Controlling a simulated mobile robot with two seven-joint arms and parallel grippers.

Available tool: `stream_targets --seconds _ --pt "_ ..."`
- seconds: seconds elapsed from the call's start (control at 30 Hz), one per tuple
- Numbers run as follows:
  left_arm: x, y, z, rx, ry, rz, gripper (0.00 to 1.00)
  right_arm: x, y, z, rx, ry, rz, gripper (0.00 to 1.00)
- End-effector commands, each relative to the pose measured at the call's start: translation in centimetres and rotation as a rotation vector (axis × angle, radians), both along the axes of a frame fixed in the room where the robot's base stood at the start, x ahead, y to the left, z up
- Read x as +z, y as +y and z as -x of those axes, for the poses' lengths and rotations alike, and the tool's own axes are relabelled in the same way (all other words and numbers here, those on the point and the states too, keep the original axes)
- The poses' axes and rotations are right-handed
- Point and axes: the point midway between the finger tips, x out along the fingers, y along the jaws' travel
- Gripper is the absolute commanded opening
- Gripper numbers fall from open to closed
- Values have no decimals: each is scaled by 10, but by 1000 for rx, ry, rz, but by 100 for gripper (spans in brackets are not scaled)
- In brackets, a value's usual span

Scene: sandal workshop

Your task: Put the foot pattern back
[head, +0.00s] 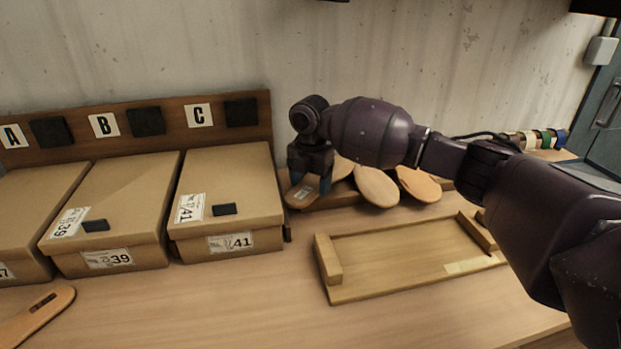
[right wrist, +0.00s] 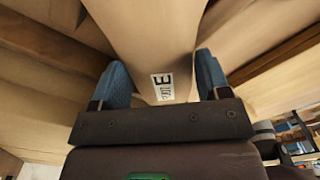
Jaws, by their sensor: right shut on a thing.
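My right gripper (head: 311,182) is at the back of the bench, just right of the box under letter C. It is shut on a wooden foot pattern (head: 300,197), which has a small white label near the fingers. Other foot patterns (head: 377,186) lean in a low wooden rack (head: 340,197) to the right of the held one. I cannot tell whether the held pattern touches the rack. My left gripper is not in view.
Cardboard boxes marked 39 (head: 112,215) and 41 (head: 228,200) stand at the left under a lettered board (head: 165,130). A wooden tray with raised end blocks (head: 405,262) lies right of centre. A wooden piece with a slot (head: 38,315) lies at the front left.

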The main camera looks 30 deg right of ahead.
Motion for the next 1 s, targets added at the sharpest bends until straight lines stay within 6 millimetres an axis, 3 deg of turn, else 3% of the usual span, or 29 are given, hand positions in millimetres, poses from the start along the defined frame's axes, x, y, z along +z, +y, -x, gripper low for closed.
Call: stream_targets --seconds 0.03,0.07,0.2,0.47,0.63,1.0 --pt "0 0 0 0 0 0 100 1 0 0 0 -1 -1 41" --pt "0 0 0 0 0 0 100 0 0 0 0 0 0 74" --pt "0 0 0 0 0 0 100 1 0 0 0 0 0 95" --pt "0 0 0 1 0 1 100 1 0 0 0 -1 1 95" --pt "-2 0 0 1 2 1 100 12 0 -1 0 -3 1 95" --pt "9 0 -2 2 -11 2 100 83 0 0 -1 -5 -1 95"
